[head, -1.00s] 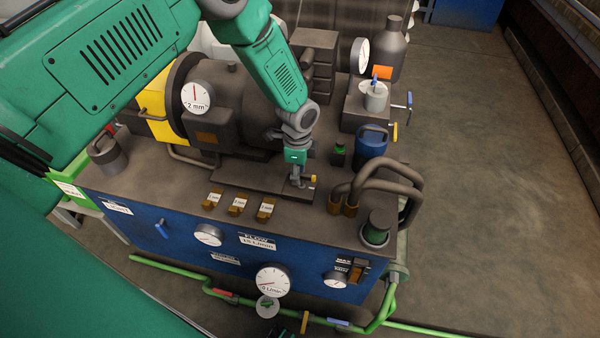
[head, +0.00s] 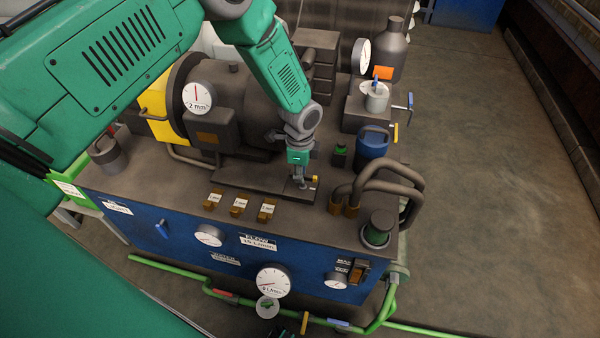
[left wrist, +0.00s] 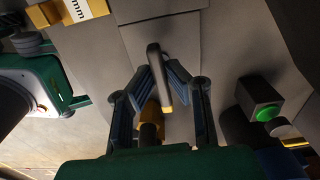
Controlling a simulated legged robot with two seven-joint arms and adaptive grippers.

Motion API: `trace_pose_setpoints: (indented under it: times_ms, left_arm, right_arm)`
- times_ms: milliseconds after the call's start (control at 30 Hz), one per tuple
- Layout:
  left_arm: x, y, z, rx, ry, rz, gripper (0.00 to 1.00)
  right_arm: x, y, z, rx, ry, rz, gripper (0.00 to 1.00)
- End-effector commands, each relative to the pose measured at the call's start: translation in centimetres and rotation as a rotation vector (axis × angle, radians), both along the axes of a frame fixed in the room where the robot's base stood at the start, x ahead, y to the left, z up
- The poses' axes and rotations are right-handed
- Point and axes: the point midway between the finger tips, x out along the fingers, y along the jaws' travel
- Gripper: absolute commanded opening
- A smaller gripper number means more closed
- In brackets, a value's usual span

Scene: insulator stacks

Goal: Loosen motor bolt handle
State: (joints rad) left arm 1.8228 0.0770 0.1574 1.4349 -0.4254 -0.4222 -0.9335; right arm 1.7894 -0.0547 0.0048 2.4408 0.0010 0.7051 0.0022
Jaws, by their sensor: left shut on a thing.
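The motor (head: 245,105) is a large dark cylinder on top of the blue-fronted unit, with a dial on its left end. My left gripper (head: 304,182) is at the right end of the flat plate (head: 250,181) in front of the motor. In the left wrist view the left gripper (left wrist: 163,85) is shut on the bolt handle (left wrist: 154,62), a grey bent bar with a yellow end between the fingers. In the head view the gripper mostly hides the handle; a small yellow part (head: 315,181) shows beside it.
Several small brass blocks with labels (head: 239,206) stand left of the gripper. Curved dark pipes (head: 375,185), a blue canister (head: 373,142) and a green button box (head: 340,154) stand to the right. Dials (head: 273,281) line the blue front. Open floor (head: 480,180) lies to the right.

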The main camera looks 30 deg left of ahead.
Motion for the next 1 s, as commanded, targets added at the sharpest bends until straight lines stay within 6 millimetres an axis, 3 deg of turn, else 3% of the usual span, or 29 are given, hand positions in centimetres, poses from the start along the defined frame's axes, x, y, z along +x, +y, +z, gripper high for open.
trace_pose_setpoints:
  times_ms: [267,1000]
  left_arm:
    - [0.1,0.0,0.2,0.000,-0.006,0.150,0.00]
    - [-0.3,-0.2,0.2,0.001,-0.004,0.842,0.00]
  right_arm:
    - [0.0,0.0,0.4,0.000,0.000,0.000,0.40]
    - [0.0,0.0,1.5,0.000,0.000,0.000,0.40]
